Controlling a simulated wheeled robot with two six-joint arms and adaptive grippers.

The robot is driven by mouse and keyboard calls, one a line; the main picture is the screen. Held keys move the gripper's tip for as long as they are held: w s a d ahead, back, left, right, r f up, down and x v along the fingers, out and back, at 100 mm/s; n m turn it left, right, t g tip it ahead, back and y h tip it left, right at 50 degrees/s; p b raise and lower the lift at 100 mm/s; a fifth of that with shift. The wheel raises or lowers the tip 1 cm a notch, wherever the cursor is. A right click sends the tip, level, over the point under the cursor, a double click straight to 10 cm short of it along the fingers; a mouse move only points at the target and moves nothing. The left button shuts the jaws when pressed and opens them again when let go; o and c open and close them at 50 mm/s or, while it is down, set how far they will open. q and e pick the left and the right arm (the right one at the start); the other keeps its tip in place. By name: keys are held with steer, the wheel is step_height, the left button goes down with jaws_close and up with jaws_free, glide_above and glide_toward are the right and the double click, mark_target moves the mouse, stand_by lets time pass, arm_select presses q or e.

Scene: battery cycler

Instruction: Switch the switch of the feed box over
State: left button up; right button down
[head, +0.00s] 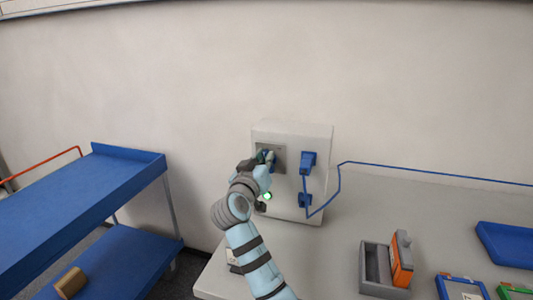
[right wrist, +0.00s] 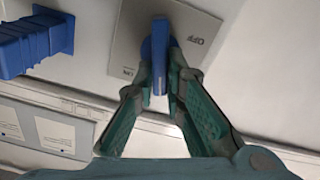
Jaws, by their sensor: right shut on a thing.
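The feed box (head: 318,185) is a pale grey box against the wall on the table. Its switch plate (head: 278,150) is on the upper left of its front; it also shows in the right wrist view with the word OFF (right wrist: 205,40). The switch handle (right wrist: 159,62) is a blue upright bar in that view. My right gripper (head: 267,160) is at the switch plate. In the right wrist view my right gripper (right wrist: 160,82) has its green fingers shut on the blue handle, one on each side. It partly hides the switch in the head view. My left gripper is not in view.
A blue plug (head: 308,160) sits right of the switch, with a blue cable (head: 430,172) running right. A green lamp (head: 267,196) glows below. A grey holder (head: 373,268) with an orange block (head: 402,265) and blue trays (head: 505,245) are on the table. A blue cart (head: 85,190) stands left.

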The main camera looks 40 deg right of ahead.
steer(key=shift+w+a+f+n+p, duration=0.15)
steer(key=shift+f+n+p, duration=0.1)
steer(key=shift+n+p, duration=1.7)
steer(key=shift+w+a+f+n+p, duration=0.1)
steer(key=shift+f+n+p, duration=0.15)
steer(key=shift+n+p, duration=1.7)
steer(key=shift+w+a+f+n+p, duration=0.2)
steer(key=shift+n+p, duration=0.55)
steer(key=shift+n, duration=2.35)
steer(key=shift+d+f, duration=0.1)
steer(key=shift+f, duration=0.05)
steer(key=c, duration=1.7)
jaws_free()
steer(key=shift+o, duration=0.2)
steer(key=shift+s, duration=0.1)
